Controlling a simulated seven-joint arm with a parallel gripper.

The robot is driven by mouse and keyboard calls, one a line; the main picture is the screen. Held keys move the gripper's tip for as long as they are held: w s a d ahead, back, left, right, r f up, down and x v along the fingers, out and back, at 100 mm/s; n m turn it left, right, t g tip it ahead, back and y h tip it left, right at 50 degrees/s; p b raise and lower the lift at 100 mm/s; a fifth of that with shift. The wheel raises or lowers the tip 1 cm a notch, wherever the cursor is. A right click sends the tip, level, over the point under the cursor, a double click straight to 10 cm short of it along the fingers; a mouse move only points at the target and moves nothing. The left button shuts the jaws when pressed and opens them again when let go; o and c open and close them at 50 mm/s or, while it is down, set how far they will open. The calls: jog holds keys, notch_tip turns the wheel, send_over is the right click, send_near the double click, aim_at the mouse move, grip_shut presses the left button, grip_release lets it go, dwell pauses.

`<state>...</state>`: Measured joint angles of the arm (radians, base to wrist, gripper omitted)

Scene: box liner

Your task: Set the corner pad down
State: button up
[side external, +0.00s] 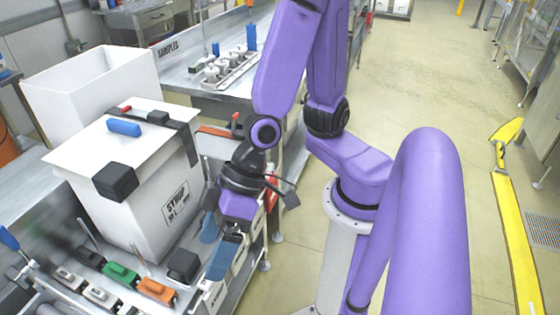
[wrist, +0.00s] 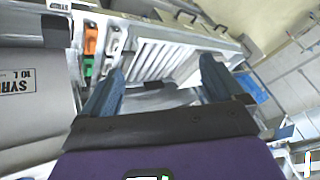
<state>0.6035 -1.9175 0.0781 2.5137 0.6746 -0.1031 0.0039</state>
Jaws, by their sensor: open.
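The white box marked SYRUP (side external: 145,205) stands on the metal bench, with a flat white lid on top. One black corner pad (side external: 115,182) sits over the lid's near corner. Another black block (side external: 183,265), which looks like a corner pad, is low beside the box, near the bench's front edge. My gripper (side external: 215,245) is right of that block, its blue fingers apart and pointing down, with a visible gap to the SYRUP box. In the wrist view my gripper (wrist: 162,66) has its fingers wide apart and no pad shows clearly between them. Part of the SYRUP box (wrist: 25,105) shows at left.
A blue roll (side external: 124,128) and a black strap-like piece (side external: 160,120) lie on the lid. An open white box (side external: 85,80) stands behind. Green (side external: 120,273) and orange (side external: 157,290) holders are at the front. A bench marked SAMPLES (side external: 195,75) is further back.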

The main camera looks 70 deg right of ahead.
jog(key=s+d+r+n+g+h, duration=0.2)
jog(key=s+d+n, duration=0.1)
jog(key=d, duration=0.5)
jog(key=shift+s+n+g, duration=0.3)
jog(key=shift+s, duration=0.1)
jog(key=d+h, duration=0.1)
jog(key=d, duration=0.2)
jog(key=d+r+n+h, duration=0.1)
jog(key=d+h, duration=0.1)
jog(key=d, duration=0.2)
jog(key=d+r+n+h, duration=0.1)
jog(key=d, duration=0.2)
jog(key=shift+s+d, duration=0.2)
jog(key=shift+d, duration=0.15)
notch_tip(320, 180, up, 16)
jog(key=r+n, duration=0.1)
jog(key=n, duration=0.4)
send_over(110, 173)
jog(key=shift+h, duration=0.4)
notch_tip(110, 173, down, 12)
jog(key=shift+w+d+r, duration=0.1)
jog(key=shift+d, duration=0.05)
jog(key=shift+f, duration=2.75)
jog(key=c, duration=1.2)
